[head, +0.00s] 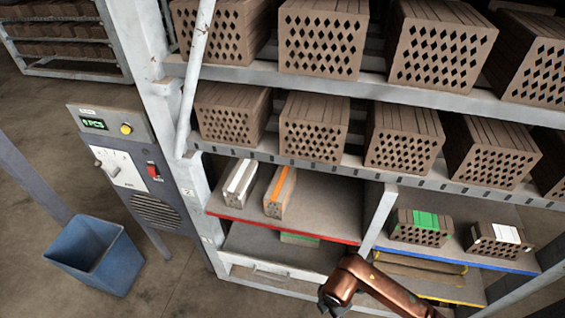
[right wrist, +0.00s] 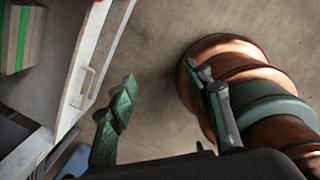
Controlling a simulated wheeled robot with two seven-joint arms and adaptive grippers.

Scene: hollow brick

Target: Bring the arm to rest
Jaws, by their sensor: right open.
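My right arm (head: 350,280), copper-brown, comes in from the bottom right of the head view, bent in front of the lower shelves. Its gripper is mostly cut off at the bottom edge there. In the right wrist view my right gripper (right wrist: 162,78) is open, its two green-grey fingers apart with only bare floor seen between them. Copper and grey parts of my own body show behind the right finger. Nothing is held. My left gripper is in neither view.
A rack of hollow bricks (head: 323,40) fills the back. Lower shelves hold bricks with white (head: 238,180), orange (head: 280,190) and green (head: 425,222) stripes. A blue bin (head: 95,255) stands on the floor beside a grey control cabinet (head: 125,165).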

